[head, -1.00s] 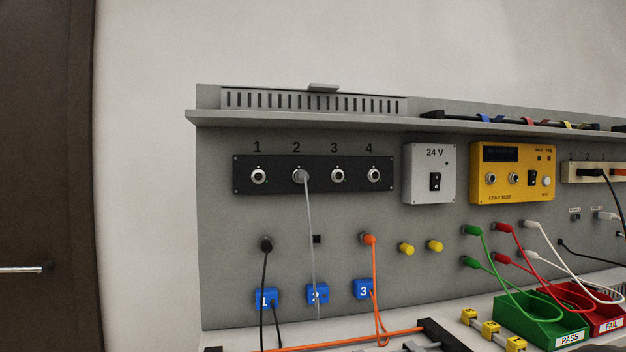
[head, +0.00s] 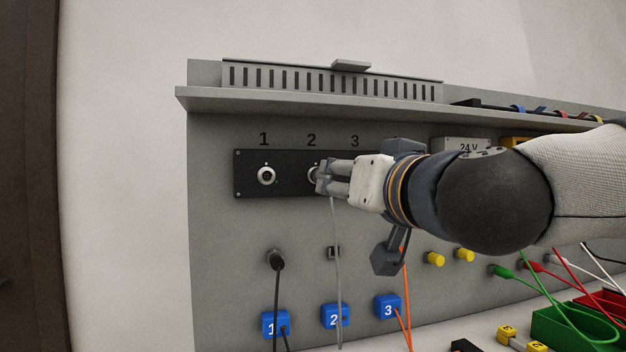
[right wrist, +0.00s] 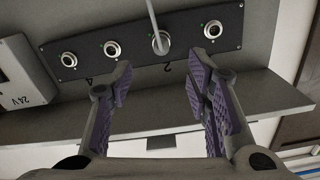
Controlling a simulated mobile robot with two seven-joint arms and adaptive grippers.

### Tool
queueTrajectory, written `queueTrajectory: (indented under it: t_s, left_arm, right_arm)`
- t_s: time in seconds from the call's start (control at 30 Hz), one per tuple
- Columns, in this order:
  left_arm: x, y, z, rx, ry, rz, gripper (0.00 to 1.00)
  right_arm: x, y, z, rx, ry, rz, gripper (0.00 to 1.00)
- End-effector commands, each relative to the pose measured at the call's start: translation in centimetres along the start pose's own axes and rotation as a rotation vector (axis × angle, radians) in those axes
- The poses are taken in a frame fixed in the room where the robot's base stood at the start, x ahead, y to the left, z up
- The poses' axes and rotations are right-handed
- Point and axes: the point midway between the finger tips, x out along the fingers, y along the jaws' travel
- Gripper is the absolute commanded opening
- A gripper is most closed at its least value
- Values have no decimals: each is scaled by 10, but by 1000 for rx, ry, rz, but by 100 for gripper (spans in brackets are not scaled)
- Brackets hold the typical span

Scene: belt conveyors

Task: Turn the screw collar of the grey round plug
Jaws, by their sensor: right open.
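The grey round plug (right wrist: 160,44) sits in socket 2 of the black socket panel (right wrist: 80,55), with its grey cable leading away; the right wrist view shows this upside down. In the head view the plug is mostly hidden behind my right gripper (head: 322,178), and its grey cable (head: 338,250) hangs below. My right gripper also shows in the right wrist view (right wrist: 158,72). Its two fingers are spread apart, one to each side of the plug, with nothing between the pads. I cannot tell whether a finger touches the collar. My left gripper is not in view.
Socket 1 (head: 266,175) is empty, and the other two sockets look empty in the right wrist view. A shelf (head: 300,103) juts out above the panel. Black (head: 276,260) and orange cables hang below. My right arm covers much of the 24 V box (head: 462,145).

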Motion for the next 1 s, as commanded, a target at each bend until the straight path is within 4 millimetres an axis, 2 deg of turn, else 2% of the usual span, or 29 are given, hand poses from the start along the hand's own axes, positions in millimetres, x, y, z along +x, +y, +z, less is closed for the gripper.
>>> queueTrajectory:
  t_s: [0.13,0.4,0.5,0.63,0.87,0.9,1.0]
  left_arm:
    - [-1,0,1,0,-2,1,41]
    - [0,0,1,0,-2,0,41]
    - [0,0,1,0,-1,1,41]
    - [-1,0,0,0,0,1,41]
    - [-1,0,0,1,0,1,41]
    - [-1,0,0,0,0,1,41]
    - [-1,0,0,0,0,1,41]
  right_arm:
    - [24,0,1,1,-2,1,45]
    - [92,0,2,1,-3,1,45]
    - [107,0,0,0,-1,0,45]
    - [117,-1,0,-2,-1,-1,45]
    - [118,-1,0,-2,0,-1,45]
    - [118,-1,0,-2,0,-1,40]
    - [118,0,0,-2,0,-1,18]
